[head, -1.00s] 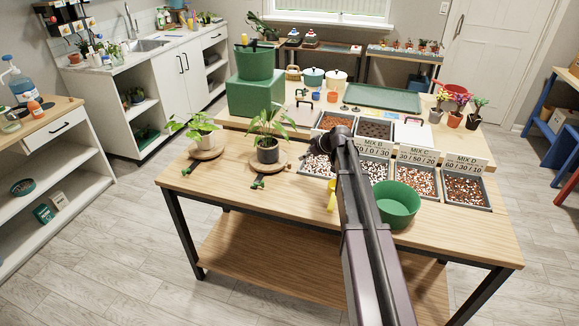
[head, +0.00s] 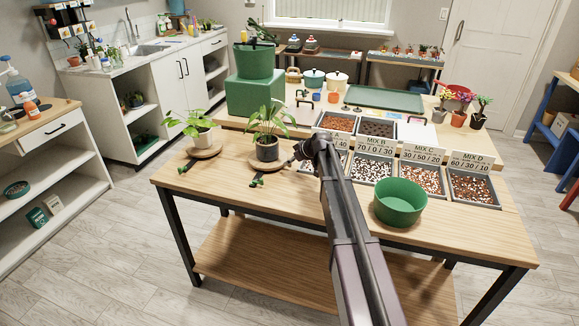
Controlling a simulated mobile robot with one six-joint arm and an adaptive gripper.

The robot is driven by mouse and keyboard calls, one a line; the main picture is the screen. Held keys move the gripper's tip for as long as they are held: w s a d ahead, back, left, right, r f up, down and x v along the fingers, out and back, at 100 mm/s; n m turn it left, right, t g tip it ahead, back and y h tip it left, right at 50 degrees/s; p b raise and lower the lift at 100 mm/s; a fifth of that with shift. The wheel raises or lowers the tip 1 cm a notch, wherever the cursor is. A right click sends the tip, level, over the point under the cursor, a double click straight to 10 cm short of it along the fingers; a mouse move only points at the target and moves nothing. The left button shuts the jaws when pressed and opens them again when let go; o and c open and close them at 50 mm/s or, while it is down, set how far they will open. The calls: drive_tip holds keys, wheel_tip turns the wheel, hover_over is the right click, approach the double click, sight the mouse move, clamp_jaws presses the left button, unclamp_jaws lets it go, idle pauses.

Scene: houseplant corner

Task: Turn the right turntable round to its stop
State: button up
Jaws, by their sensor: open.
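The right turntable (head: 285,163) is a round wooden disc on the table with a leafy plant in a dark pot (head: 267,149) on it. Its short green-tipped handle (head: 257,181) points toward the table's front edge. The fingers are small and dark here, partly merging with the wrist.
Labelled trays of soil mix (head: 472,190) line the table's right half. A green bowl (head: 400,203) stands in front of them. A green block (head: 255,92) with a green pot is behind the turntables. The table's front left is clear.

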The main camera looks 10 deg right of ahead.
drive_tip(key=shift+b+x, duration=0.35)
drive_tip(key=shift+x, duration=0.4)
clamp_jaws()
